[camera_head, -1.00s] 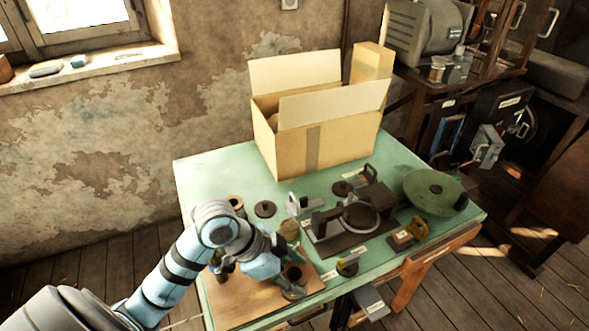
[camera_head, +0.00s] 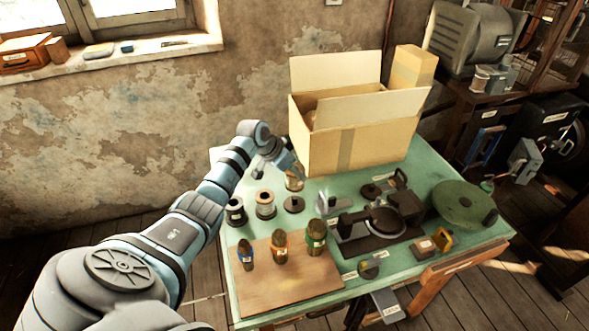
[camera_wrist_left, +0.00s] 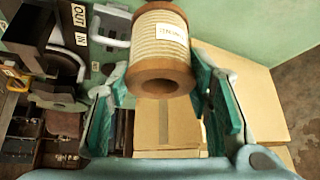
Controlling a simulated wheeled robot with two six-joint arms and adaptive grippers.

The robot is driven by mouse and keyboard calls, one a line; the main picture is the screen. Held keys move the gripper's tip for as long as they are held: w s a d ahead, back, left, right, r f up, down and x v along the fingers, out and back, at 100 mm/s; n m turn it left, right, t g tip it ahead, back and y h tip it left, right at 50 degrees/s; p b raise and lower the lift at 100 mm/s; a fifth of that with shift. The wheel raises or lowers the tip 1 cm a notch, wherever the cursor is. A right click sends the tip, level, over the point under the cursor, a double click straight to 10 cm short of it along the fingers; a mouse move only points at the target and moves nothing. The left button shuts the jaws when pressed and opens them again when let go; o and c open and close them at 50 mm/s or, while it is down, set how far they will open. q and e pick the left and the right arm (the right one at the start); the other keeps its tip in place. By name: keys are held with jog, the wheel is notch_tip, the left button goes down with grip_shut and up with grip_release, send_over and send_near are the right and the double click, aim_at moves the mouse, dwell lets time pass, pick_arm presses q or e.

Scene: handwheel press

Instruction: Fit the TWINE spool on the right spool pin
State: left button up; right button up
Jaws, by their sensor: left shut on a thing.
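The TWINE spool (camera_wrist_left: 160,45) has cream winding, brown wooden flanges and a paper label seen upside down. My left gripper (camera_wrist_left: 160,85) is shut on it, one finger on each side, in the left wrist view. In the head view the left gripper (camera_head: 289,167) holds the spool (camera_head: 294,182) at the back of the table, in front of the carton. Just below it in the picture is a dark round base with a short upright pin (camera_head: 294,203). I cannot tell the gap between spool and table. My right gripper is not in view.
Two other spools stand left of the dark base, one pale (camera_head: 265,204) and one dark-ended (camera_head: 235,211). The open carton (camera_head: 375,150) stands behind. The handwheel press (camera_head: 378,226) is to the right.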

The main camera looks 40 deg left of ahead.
pick_arm(q)
notch_tip(320, 180, down, 6)
jog(key=b, duration=0.5)
jog(key=shift+f, duration=0.15)
jog(key=shift+f+b, duration=0.4)
jog(key=shift+f, duration=0.4)
jog(key=o, duration=1.3)
jog(key=shift+s+r, duration=0.1)
jog(key=shift+r, duration=0.05)
jog(key=v, duration=1.1)
jog(key=shift+s+r, duration=0.25)
jog(key=shift+r, duration=0.05)
